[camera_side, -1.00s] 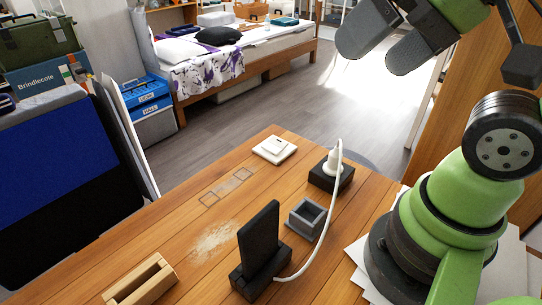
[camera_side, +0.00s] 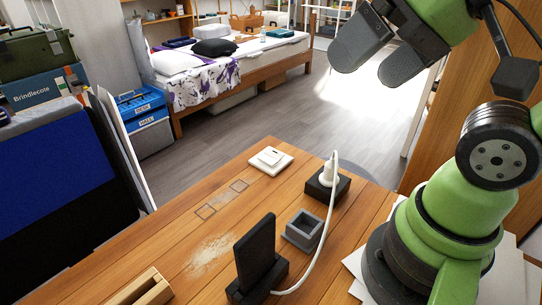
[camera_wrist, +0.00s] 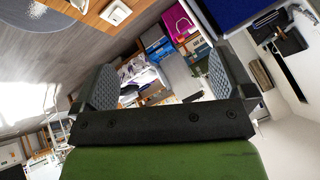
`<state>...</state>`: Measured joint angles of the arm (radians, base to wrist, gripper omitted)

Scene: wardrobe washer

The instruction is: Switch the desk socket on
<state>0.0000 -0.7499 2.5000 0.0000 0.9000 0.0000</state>
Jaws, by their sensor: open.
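A white square plate with a raised rocker (camera_side: 270,160) lies on the wooden desk near its far edge; it also shows at the top of the wrist view (camera_wrist: 116,12). To its right stands a black socket block (camera_side: 322,190) with a white plug (camera_side: 329,174) in it. A white cable runs from the plug to a black upright device on a dock (camera_side: 256,258). I cannot tell the rocker's setting. My gripper (camera_side: 382,54) is open and empty, high above and beyond the desk, apart from both; its two fingers also show in the wrist view (camera_wrist: 160,82).
A grey open square holder (camera_side: 303,230) sits between socket block and dock. A wooden slotted block (camera_side: 142,290) is at the near left. A dark blue panel (camera_side: 55,180) stands left of the desk. The desk's middle holds only flat outlines and a pale scuffed patch (camera_side: 212,252).

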